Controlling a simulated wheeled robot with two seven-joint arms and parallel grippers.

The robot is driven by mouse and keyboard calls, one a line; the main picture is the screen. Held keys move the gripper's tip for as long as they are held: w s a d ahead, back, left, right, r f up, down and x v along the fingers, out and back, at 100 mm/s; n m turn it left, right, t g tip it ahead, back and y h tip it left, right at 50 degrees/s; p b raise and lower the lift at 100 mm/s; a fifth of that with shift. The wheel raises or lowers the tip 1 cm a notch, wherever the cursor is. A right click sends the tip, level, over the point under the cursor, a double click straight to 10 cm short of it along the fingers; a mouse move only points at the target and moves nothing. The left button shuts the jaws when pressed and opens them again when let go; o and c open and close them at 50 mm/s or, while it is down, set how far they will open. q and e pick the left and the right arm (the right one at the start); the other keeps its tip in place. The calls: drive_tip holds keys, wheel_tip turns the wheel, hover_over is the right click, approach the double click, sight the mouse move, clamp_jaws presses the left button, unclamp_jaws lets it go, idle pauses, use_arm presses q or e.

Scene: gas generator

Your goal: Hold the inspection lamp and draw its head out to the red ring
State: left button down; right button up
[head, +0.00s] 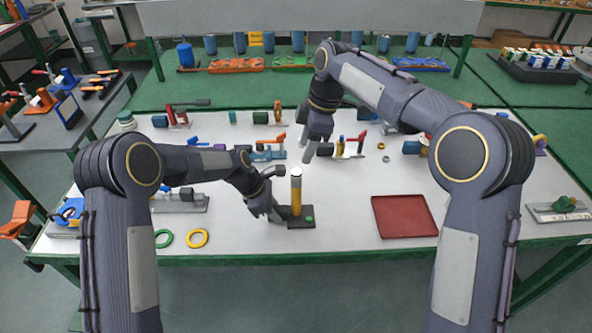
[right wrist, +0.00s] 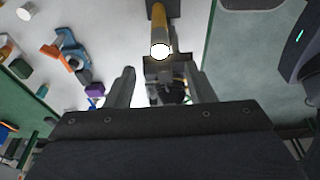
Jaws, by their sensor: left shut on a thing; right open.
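The inspection lamp (head: 296,196) stands upright near the table's front edge, with a yellow body, a pale head on top and a dark base (head: 303,223) with a green spot. My left gripper (head: 280,211) is shut on the lamp low down, from its left side; the exact contact is hard to see. My right gripper (head: 317,150) is open and empty, above and behind the lamp. In the right wrist view the lamp's bright white end (right wrist: 160,51) shows just beyond the open right fingers (right wrist: 158,75). I cannot make out a red ring.
A red tray (head: 405,216) lies to the right of the lamp. A green ring (head: 164,239) and a yellow ring (head: 197,238) lie at the front left. Several tools and small parts stand along the back of the white tabletop. Bare tabletop lies between lamp and tray.

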sight(298, 171)
drive_tip(key=shift+x, duration=4.4)
drive_tip(key=c, duration=0.8)
drive_tip(key=shift+r, duration=0.1)
drive_tip(key=shift+a+r+v, duration=0.1)
drive_tip(key=shift+a+v, duration=0.35)
drive_tip(key=shift+v, duration=1.45)
drive_tip(key=shift+a+r+v, duration=0.15)
drive_tip(key=shift+a+v, duration=0.3)
drive_tip(key=shift+v, duration=1.45)
drive_tip(key=shift+a+r+v, duration=0.1)
drive_tip(key=shift+a+v, duration=0.4)
drive_tip(key=shift+v, duration=1.4)
drive_tip(key=o, duration=0.9)
